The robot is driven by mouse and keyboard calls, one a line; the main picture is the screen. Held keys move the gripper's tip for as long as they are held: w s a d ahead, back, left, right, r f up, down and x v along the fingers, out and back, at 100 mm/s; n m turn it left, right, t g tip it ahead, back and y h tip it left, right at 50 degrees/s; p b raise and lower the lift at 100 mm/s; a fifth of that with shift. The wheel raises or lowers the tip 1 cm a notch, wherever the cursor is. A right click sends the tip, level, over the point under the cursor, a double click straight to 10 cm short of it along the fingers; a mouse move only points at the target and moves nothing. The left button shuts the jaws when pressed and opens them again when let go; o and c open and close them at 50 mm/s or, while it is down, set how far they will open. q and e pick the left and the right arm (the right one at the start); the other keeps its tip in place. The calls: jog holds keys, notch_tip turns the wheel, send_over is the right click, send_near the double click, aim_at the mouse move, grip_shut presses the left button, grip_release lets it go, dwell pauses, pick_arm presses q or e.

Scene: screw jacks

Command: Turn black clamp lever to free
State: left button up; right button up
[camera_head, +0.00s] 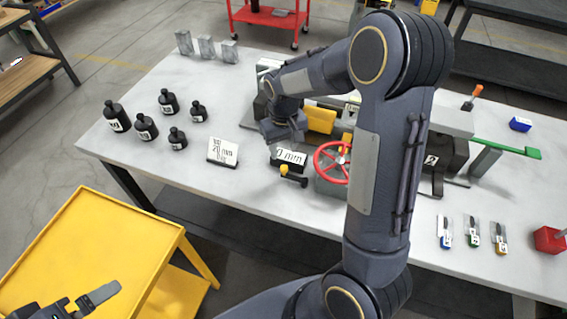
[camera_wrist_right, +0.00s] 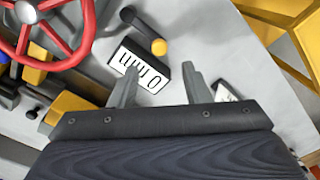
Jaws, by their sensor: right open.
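The black clamp lever (camera_wrist_right: 140,27) is a short dark bar with a yellow ball knob at one end. It shows at the top middle of the right wrist view, beside the black display block (camera_wrist_right: 139,68) reading 0 mm. In the head view the lever (camera_head: 296,179) is in front of the block. My right gripper (camera_wrist_right: 160,72) is open and empty, with its fingers either side of the block in the picture; the lever lies beyond the fingertips, apart from them. My left gripper (camera_head: 82,302) is at the lower left, partly cut off, and its opening is unclear.
A red handwheel (camera_head: 332,162) stands right of the lever. A 20 mm card (camera_head: 223,151) and several black bottle-shaped weights (camera_head: 146,127) stand to the left on the grey table. My right arm hides part of the machine. A yellow cart (camera_head: 95,250) is at the lower left.

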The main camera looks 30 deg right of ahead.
aim_at(284, 167)
notch_tip(284, 167, down, 8)
jog(key=shift+r+p, duration=0.2)
jog(key=shift+p, duration=0.15)
grip_shut()
